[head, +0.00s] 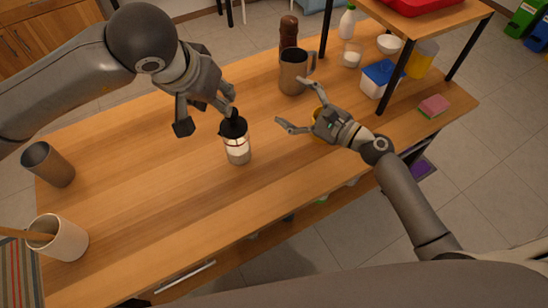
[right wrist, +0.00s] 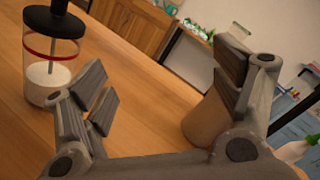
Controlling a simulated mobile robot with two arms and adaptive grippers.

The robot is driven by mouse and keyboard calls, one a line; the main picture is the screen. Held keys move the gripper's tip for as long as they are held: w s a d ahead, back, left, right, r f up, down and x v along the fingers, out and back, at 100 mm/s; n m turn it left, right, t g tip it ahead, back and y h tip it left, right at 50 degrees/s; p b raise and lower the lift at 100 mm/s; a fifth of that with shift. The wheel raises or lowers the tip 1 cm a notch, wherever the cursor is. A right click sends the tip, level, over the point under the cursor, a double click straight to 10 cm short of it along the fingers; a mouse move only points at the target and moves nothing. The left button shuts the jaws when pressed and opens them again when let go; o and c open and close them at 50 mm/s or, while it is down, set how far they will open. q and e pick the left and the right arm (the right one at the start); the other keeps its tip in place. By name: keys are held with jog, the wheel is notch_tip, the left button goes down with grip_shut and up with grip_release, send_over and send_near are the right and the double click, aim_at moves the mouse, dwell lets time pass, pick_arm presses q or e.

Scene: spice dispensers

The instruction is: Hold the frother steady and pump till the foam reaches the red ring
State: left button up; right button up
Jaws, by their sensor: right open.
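The frother (head: 237,152) is a clear jar with a black lid, standing upright on the wooden table. In the right wrist view the frother (right wrist: 48,75) shows a red ring around the glass, a rod inside and white liquid at the bottom, with its top below the ring. My left gripper (head: 206,116) is above and left of the frother, fingers spread, one finger close to the black top; I cannot tell whether it touches. My right gripper (head: 291,104) is open and empty, to the right of the frother and apart from it.
A metal pitcher (head: 293,75) and a brown mill (head: 288,32) stand behind my right gripper. A metal cup (head: 48,165) and a white crock (head: 60,240) are at the left. A blue-lidded box (head: 378,80) and a sponge (head: 433,106) are at the right. The front middle is clear.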

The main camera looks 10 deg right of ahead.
aim_at(247, 147)
jog(key=s+a+f+m, duration=0.2)
jog(key=s+f, duration=0.1)
jog(key=s+a+f+m+g+y, duration=0.1)
jog(key=s+a+f+m, duration=0.1)
jog(key=s, duration=0.1)
jog(key=s+a+f+m, duration=0.2)
jog(key=s+a+f, duration=0.1)
jog(key=shift+s+f+m+g, duration=0.1)
jog(key=shift+f+m+g, duration=0.2)
jog(key=shift+f+g, duration=0.1)
jog(key=shift+a, duration=0.2)
jog(key=x, duration=1)
jog(key=shift+a, duration=0.15)
jog(key=shift+c, duration=0.3)
jog(key=c, duration=1.3)
jog(key=shift+o, duration=0.2)
